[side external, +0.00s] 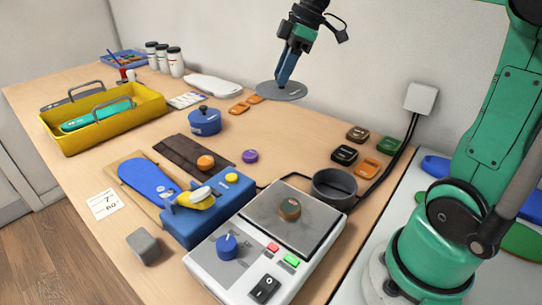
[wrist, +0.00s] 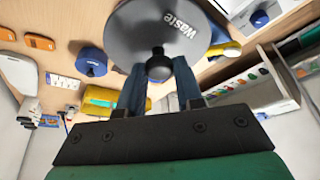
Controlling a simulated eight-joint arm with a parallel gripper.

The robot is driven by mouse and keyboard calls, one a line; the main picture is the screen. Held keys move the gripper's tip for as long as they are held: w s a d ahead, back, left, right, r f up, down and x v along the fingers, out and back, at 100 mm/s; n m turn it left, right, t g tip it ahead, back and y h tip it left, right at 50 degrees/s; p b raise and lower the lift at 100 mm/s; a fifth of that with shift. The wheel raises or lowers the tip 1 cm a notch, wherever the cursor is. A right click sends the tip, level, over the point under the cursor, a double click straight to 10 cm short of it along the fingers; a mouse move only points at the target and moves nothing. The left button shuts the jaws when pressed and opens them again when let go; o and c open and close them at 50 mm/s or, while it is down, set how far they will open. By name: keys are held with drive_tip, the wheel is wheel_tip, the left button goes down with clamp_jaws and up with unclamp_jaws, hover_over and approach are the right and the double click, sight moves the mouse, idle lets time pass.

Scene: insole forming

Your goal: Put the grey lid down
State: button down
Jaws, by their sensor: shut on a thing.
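The grey lid (side external: 293,94) is a flat round disc held in the air above the back part of the table. In the wrist view the lid (wrist: 130,30) carries the word "Waste" and has a dark knob (wrist: 158,60) at its middle. My gripper (side external: 281,84) is shut on this knob, and its fingers (wrist: 158,68) sit on both sides of it in the wrist view. An open dark grey round container (side external: 334,197) stands on the table behind the white machine, to the right of and nearer than the lid.
Orange tiles (side external: 240,108) lie below and left of the lid. A blue lidded pot (side external: 204,125) stands left. Dark, orange and green tiles (side external: 344,155) lie right, near a cable. The white machine (side external: 240,262) fills the front. The table between blue pot and dark tiles is mostly clear.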

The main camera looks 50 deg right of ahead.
drive_tip(key=f, duration=1.1)
drive_tip(key=w+f, duration=0.1)
drive_tip(key=f, duration=0.4)
drive_tip(key=shift+a+f, duration=0.15)
drive_tip(key=shift+a, duration=0.05)
drive_tip(key=shift+f, duration=2.1)
drive_tip(key=shift+f, duration=0.15)
drive_tip(key=c, duration=0.6)
unclamp_jaws()
